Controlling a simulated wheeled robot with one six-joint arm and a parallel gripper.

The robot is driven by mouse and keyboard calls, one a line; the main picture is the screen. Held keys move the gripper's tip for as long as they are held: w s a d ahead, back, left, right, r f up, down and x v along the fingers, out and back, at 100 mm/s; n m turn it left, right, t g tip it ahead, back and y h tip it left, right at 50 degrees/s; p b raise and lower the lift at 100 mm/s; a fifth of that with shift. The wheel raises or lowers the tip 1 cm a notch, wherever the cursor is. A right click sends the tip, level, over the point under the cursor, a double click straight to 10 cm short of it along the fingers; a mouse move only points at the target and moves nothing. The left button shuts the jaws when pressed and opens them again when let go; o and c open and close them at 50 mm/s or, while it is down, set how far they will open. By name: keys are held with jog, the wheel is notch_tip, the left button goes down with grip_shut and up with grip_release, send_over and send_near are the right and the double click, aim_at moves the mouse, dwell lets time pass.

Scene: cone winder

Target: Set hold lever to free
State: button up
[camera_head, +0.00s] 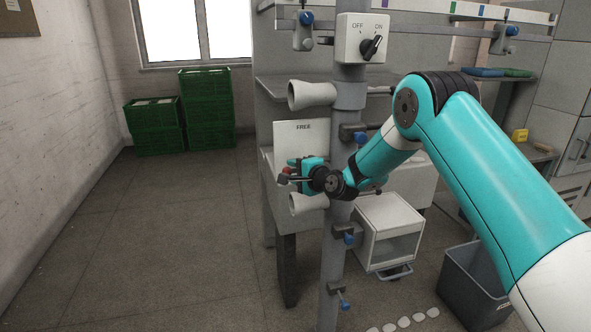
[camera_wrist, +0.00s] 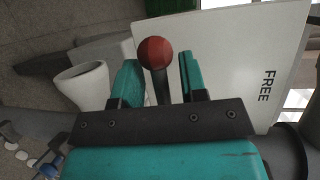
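The hold lever has a red ball knob (camera_wrist: 155,53) on a dark rod. In the wrist view the knob stands at the fingertips, with the rod running down between the two teal fingers. My gripper (camera_wrist: 158,75) is open around the lever, with a gap showing on either side of the rod. The white plate (camera_head: 292,142) behind carries the word FREE near its top. In the head view my gripper (camera_head: 291,171) is in front of the plate's lower part, and a bit of red knob (camera_head: 284,177) shows beside it. The lever's base is hidden.
A grey post (camera_head: 333,265) with clamps stands by my gripper. Pale cones (camera_head: 312,94) stick out above and below (camera_head: 309,203) it. An OFF/ON switch box (camera_head: 360,40) is higher up. A white box (camera_head: 390,225) and grey bin (camera_head: 468,285) stand right. Floor at left is clear.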

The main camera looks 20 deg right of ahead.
grip_shut()
